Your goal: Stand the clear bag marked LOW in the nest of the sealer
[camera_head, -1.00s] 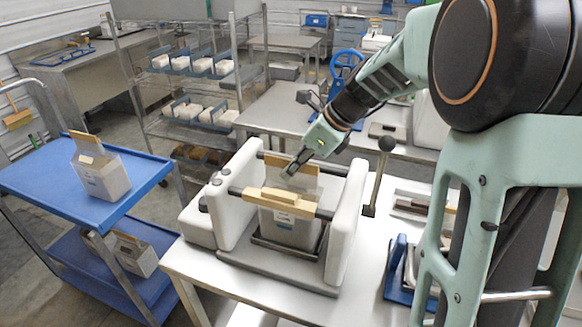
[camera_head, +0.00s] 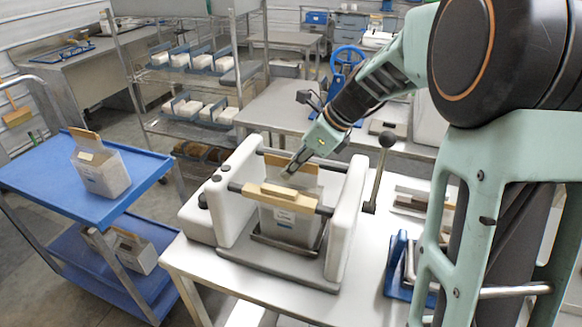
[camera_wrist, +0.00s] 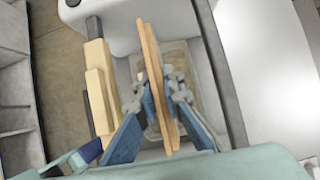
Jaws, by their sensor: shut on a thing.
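My gripper (camera_head: 291,169) comes down from the upper right and is shut on the bag's top. In the wrist view my fingers (camera_wrist: 165,98) close on both sides of the brown strip (camera_wrist: 157,85). The bag's marking is too small to read, and its base is partly hidden.
A blue cart (camera_head: 40,190) at the left holds another bag (camera_head: 103,174) on top and one (camera_head: 138,252) on its lower shelf. A black-knobbed lever (camera_head: 386,140) rises right of the sealer. A blue-sided holder (camera_head: 397,262) stands on the white table further right.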

